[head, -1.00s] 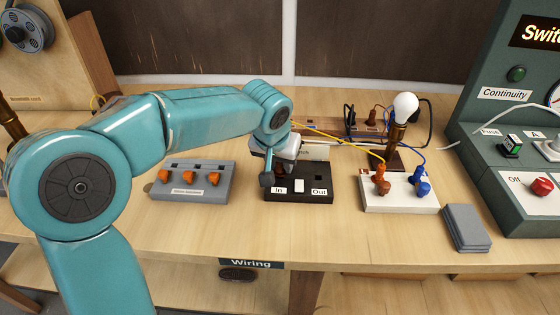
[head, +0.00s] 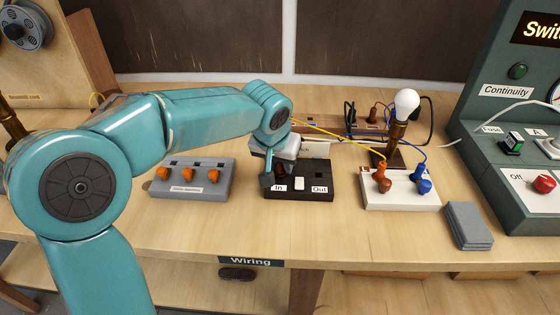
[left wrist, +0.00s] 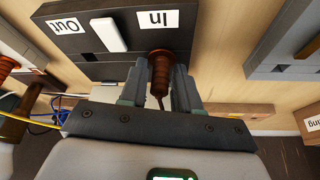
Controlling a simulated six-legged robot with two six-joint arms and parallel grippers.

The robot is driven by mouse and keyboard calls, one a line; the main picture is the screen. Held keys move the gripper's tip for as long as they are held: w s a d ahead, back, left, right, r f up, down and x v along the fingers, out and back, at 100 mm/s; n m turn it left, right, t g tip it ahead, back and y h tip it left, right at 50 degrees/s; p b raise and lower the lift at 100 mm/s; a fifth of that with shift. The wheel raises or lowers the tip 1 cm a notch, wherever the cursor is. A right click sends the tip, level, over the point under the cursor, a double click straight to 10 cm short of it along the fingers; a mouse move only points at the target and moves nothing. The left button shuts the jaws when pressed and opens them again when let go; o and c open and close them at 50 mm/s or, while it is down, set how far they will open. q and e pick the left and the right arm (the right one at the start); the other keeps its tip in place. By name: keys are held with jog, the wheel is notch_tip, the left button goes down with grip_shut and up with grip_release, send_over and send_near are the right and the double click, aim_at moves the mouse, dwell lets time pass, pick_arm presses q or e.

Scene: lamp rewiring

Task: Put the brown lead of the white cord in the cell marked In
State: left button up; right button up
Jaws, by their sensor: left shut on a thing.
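The black block (head: 314,181) with In and Out labels and a white rocker lies at the middle of the bench. My left gripper (head: 280,168) is over its In side. In the left wrist view my left gripper (left wrist: 158,88) is shut on the brown lead (left wrist: 160,70), one finger on each side. The lead's front end meets the block (left wrist: 80,28) beside the In label (left wrist: 158,19); how deep it sits in the cell cannot be told. The cell itself is hidden by the lead and gripper. My right gripper is not in view.
A grey block with orange levers (head: 187,178) stands left of the black block. The white lamp base (head: 400,199) with brown and blue plugs stands right. Yellow and blue wires run behind. Grey plates (head: 468,226) lie at right; the bench front is clear.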

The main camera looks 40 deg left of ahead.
pick_arm(q)
jog(key=shift+f, duration=0.15)
jog(key=o, duration=1.1)
jog(key=p+v, duration=0.2)
jog(key=v, duration=1.4)
jog(key=shift+s+d, duration=0.1)
jog(key=shift+s, duration=0.15)
